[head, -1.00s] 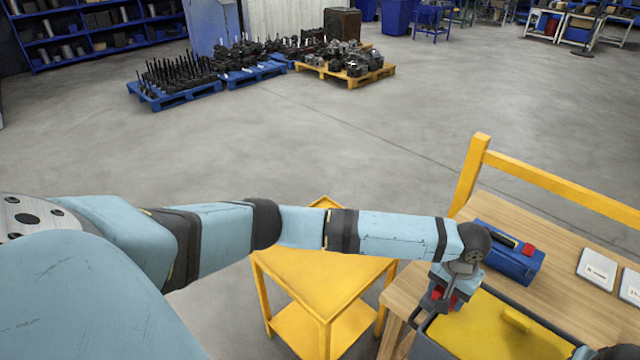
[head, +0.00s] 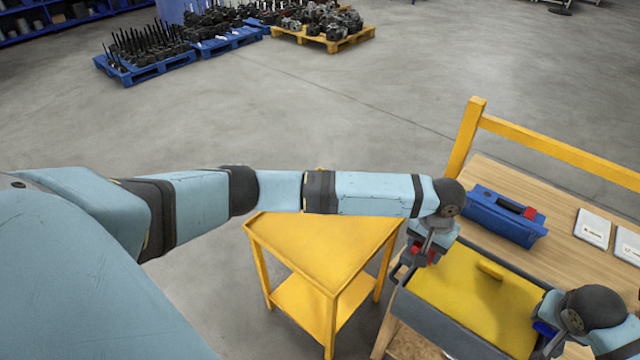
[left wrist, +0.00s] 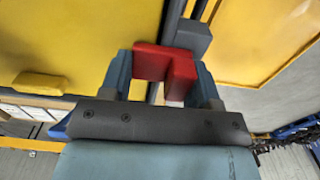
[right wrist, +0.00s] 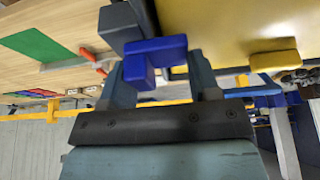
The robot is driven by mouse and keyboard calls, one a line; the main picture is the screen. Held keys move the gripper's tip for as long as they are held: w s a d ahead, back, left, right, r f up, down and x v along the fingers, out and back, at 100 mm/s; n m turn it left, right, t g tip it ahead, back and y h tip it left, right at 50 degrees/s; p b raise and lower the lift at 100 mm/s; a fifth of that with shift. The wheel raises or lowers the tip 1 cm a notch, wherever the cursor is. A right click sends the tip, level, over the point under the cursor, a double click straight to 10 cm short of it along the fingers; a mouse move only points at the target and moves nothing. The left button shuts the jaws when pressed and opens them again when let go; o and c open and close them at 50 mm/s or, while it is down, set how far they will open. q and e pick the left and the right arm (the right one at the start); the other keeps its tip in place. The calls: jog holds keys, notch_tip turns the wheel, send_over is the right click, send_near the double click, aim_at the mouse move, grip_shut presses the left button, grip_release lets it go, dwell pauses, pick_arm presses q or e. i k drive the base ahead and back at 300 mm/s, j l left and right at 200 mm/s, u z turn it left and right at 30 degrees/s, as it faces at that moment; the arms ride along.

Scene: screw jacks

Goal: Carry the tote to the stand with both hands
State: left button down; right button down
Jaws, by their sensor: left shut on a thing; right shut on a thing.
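The tote (head: 455,332) is a dark grey box with a flat yellow top (head: 465,300) and a raised yellow bar, at the lower right of the head view. My left gripper (head: 424,256) is shut on its red handle (left wrist: 165,65) at the left end. My right gripper (head: 545,328) is shut on its blue handle (right wrist: 155,58) at the right end. The tote looks level and appears raised over the bench's left end; its underside is hidden. The stand (head: 325,240) is a yellow two-shelf table left of the tote, with a bare top.
The wooden bench (head: 560,235) has a yellow rail (head: 550,148) behind it. A blue toolbox (head: 505,217) and white cards (head: 593,227) lie on it, behind the tote. Open floor lies beyond the stand, with loaded pallets (head: 325,35) far off.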

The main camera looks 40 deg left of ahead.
aim_at(325, 223)
jog(key=j, duration=1.25)
jog(key=i+j, duration=0.1)
jog(key=j, duration=0.3)
jog(key=i+j, duration=0.1)
jog(key=j, duration=0.25)
jog(key=i+j, duration=0.15)
jog(key=j, duration=0.25)
jog(key=i+j, duration=0.1)
jog(key=j, duration=0.25)
